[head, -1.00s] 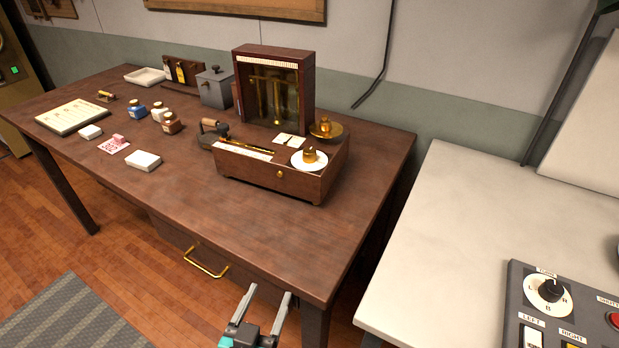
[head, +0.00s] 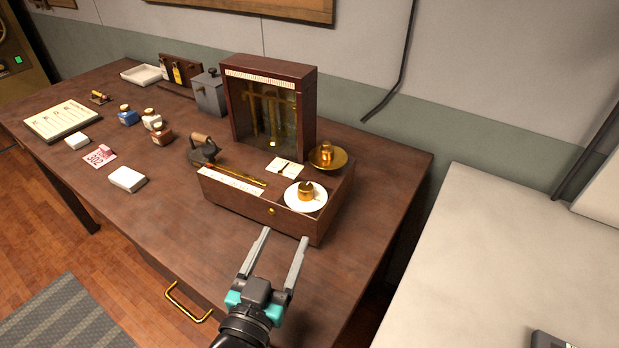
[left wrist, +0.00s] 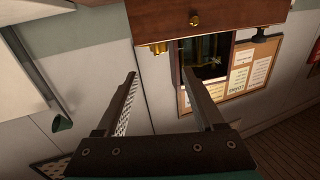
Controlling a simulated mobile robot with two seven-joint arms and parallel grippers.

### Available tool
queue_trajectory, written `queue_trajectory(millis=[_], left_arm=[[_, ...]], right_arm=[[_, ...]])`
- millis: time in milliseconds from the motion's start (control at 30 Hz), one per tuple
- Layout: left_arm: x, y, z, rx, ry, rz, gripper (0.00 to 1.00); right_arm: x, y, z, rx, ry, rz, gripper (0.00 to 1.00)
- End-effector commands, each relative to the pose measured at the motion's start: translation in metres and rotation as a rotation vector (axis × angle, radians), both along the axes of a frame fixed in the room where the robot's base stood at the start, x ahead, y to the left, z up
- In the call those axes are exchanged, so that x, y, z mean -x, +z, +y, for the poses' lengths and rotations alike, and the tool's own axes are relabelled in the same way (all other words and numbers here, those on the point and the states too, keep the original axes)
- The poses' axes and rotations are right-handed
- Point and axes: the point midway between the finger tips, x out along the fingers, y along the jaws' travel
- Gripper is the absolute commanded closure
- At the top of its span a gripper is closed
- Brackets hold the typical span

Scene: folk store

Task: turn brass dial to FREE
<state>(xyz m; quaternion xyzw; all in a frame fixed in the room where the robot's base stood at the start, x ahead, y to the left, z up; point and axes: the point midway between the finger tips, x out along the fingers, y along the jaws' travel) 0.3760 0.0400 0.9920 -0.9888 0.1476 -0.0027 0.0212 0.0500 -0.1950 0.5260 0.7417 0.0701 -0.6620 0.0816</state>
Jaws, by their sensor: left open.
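The brass dial (head: 306,192) sits on a round white plate (head: 292,203) at the front right of a wooden balance box (head: 245,196). Its markings are too small to read. My left gripper (head: 284,236) is open and empty, in front of the box and below the dial in the head view, apart from both. The left wrist view shows the gripper's spread fingers (left wrist: 160,74) with the box (left wrist: 225,12) and its small brass front knob (left wrist: 195,20) beyond them. My right gripper is not in view.
A glass-fronted case (head: 270,105) rises behind the box, and a brass pan with a weight (head: 327,156) stands at its right. An iron (head: 203,152) stands left of the box. Bottles, cards and a tray are further left. A pale counter (head: 490,250) lies to the right.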

Motion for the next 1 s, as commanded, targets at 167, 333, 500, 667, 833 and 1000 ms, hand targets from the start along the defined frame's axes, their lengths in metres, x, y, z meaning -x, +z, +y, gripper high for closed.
queue_trajectory(millis=[167, 333, 500, 667, 833, 1000], left_arm=[[-0.02, 0.001, -0.006, -0.001, 0.0, -0.004, 0.3], [-0.044, 0.001, -0.013, -0.001, 0.0, -0.004, 0.3], [-0.068, 0.001, -0.02, -0.001, 0.001, -0.003, 0.3], [-0.091, 0.001, -0.028, -0.001, 0.0, -0.004, 0.3], [-0.114, 0.001, -0.035, -0.001, 0.0, -0.002, 0.3], [-0.132, 0.0, -0.04, -0.001, 0.0, -0.001, 0.3]], right_arm=[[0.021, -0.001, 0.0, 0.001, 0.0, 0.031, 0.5], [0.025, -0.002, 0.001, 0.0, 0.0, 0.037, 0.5], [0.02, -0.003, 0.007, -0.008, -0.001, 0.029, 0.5], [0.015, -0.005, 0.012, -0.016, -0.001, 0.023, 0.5], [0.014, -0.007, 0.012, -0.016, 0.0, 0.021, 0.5], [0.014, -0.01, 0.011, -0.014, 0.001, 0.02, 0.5]])
